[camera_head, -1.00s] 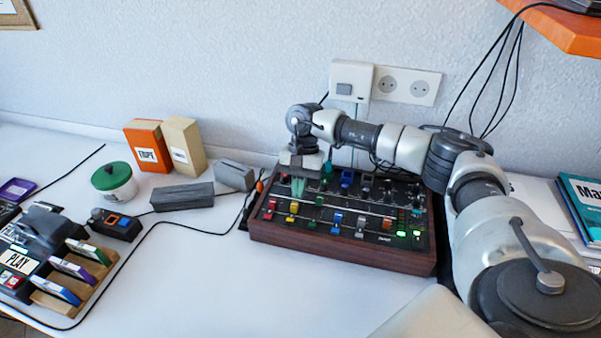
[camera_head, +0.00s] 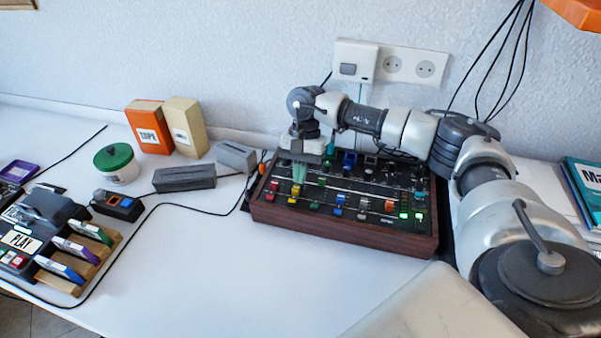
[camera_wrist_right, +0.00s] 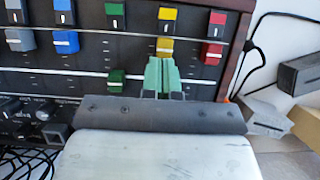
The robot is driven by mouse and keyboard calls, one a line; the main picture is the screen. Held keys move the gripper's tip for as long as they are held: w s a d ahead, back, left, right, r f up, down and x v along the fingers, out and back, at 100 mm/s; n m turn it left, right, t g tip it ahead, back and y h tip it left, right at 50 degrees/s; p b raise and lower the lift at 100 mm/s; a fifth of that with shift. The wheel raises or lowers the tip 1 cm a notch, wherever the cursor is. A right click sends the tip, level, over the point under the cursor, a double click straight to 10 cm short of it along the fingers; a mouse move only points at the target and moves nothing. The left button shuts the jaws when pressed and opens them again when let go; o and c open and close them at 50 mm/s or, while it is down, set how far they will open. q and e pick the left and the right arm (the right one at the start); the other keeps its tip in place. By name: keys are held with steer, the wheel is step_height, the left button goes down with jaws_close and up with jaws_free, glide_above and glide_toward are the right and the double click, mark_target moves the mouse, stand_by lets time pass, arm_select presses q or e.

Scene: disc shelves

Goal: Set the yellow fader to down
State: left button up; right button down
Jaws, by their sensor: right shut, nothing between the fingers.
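The mixer panel (camera_head: 340,235) has coloured faders and a wooden front. The yellow fader cap (camera_wrist_right: 164,45) lies just beyond my right fingertips in the wrist view, with a yellow button-like piece (camera_wrist_right: 166,14) above it. In the head view the yellow cap (camera_head: 295,190) shows just below the fingertips. My right gripper (camera_wrist_right: 163,70) has green fingers, shut and empty, over the yellow fader's column. It also shows in the head view (camera_head: 299,175). Whether the fingertips touch the cap, I cannot tell. My left gripper is out of view.
Red (camera_wrist_right: 212,50) and green (camera_wrist_right: 116,80) caps flank the yellow column. Grey blocks (camera_head: 185,178), a green-lidded jar (camera_head: 116,164) and two boxes (camera_head: 150,125) stand left of the mixer. A black cable crosses the table.

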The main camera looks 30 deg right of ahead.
steer(key=v, duration=1)
steer(key=shift+r+b, duration=0.3)
steer(key=shift+w, duration=0.1)
